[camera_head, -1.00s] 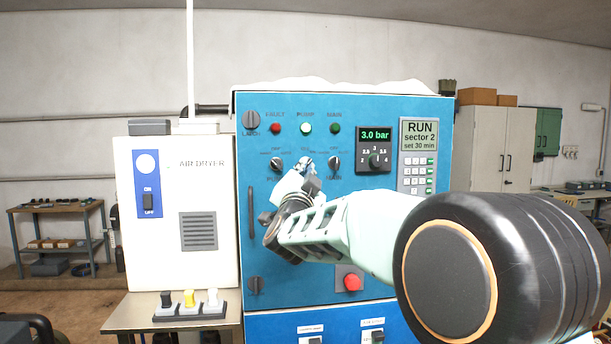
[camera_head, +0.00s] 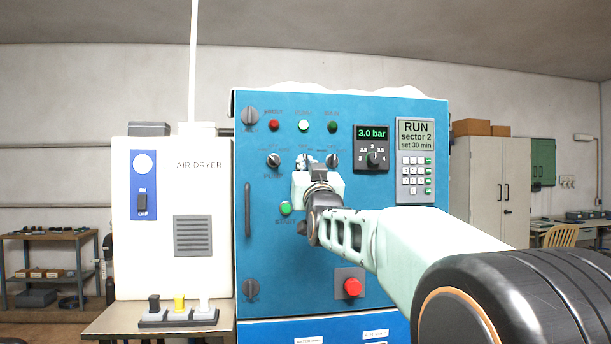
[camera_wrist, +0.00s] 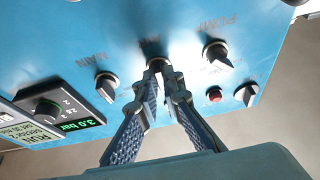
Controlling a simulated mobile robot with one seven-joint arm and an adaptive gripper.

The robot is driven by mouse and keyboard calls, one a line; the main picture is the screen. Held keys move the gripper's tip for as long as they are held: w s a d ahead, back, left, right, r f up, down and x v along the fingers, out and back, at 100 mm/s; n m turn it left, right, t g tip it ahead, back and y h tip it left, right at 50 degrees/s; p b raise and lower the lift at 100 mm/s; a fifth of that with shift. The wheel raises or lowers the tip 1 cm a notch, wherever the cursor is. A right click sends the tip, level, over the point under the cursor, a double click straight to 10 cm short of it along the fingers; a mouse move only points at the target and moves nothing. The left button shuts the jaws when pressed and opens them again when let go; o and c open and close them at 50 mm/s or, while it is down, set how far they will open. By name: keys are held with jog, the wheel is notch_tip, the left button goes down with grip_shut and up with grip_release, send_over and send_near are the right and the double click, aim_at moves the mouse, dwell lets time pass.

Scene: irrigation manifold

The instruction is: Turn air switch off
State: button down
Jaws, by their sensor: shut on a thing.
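The blue control panel (camera_head: 400,270) carries a row of three selector knobs. The pump knob (camera_head: 273,160) is on the left and the main knob (camera_head: 332,160) on the right. My gripper (camera_head: 304,162) is at the middle knob and largely covers it. In the wrist view my gripper (camera_wrist: 163,72) has its fingertips closed on the middle knob (camera_wrist: 156,64), which I take to be the air switch. The pump knob (camera_wrist: 215,54) and main knob (camera_wrist: 107,88) stand clear on either side.
A pressure dial (camera_head: 376,159) reading 3.0 bar and a keypad (camera_head: 416,178) are to the right. A green start button (camera_head: 286,208) and red stop button (camera_head: 352,287) lie below. The white air dryer (camera_head: 175,230) with an on/off rocker (camera_head: 142,202) stands left.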

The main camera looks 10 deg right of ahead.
dwell(0.5)
jog(key=c, duration=2.1)
grip_release()
jog(key=shift+s+f, duration=0.1)
jog(key=shift+v, duration=3.6)
jog(key=shift+n, duration=0.3)
